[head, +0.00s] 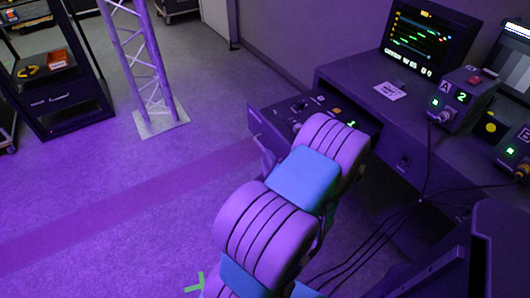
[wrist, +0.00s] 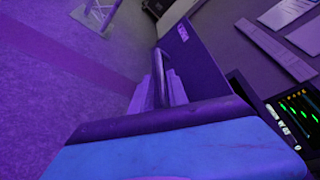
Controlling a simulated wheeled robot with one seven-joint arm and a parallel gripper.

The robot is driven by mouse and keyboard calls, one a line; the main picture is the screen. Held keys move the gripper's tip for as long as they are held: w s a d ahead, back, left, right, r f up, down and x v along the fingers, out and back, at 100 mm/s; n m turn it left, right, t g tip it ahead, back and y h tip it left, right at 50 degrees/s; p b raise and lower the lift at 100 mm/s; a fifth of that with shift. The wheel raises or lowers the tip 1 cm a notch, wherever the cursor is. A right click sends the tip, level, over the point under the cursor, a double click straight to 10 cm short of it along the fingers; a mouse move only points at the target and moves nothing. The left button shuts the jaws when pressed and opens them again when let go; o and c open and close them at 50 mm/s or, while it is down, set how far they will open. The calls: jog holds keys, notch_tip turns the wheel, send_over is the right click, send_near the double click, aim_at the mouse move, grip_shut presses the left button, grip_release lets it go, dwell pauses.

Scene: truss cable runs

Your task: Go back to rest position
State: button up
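My arm reaches from the bottom of the head view toward an open drawer (head: 266,131) in the desk, and its purple and blue links hide part of the drawer. In the wrist view my gripper (wrist: 163,80) points toward the drawer front (wrist: 202,68), a dark panel with a small label. The fingers look close to the panel; I cannot tell whether they touch it. In the head view the gripper is mostly hidden behind my arm.
The desk (head: 340,75) carries a monitor (head: 428,42), box A (head: 462,98) and box B (head: 516,150). Black cables (head: 385,235) hang at the right. A truss tower (head: 143,60) and a black cart (head: 58,85) stand at left. The floor between is clear.

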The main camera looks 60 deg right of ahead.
jog(key=shift+v, duration=1.25)
jog(key=w+a+r+n+t+y+p, duration=0.35)
jog(key=w+a+n+y, duration=0.3)
jog(key=w+n, duration=0.35)
jog(key=w+a+r+n+g+y+p, duration=0.25)
jog(key=w+a+n, duration=0.3)
jog(key=a, duration=0.35)
jog(key=w+a+r+n+g+y+p, duration=0.1)
jog(key=w+a+r+n+g+y, duration=0.25)
jog(key=a+n, duration=0.45)
jog(key=s+a+r+n+g+p, duration=0.2)
jog(key=s+a+r+n, duration=0.2)
jog(key=a+r, duration=0.4)
jog(key=s+a+r+n+g+h+p, duration=0.1)
jog(key=s+a+r+n+g+p, duration=0.2)
jog(key=s+a+r+n, duration=0.2)
jog(key=a+r+n, duration=0.1)
jog(key=a+r, duration=0.2)
jog(key=r, duration=0.1)
jog(key=shift+a+p, duration=0.2)
jog(key=shift+p, duration=0.15)
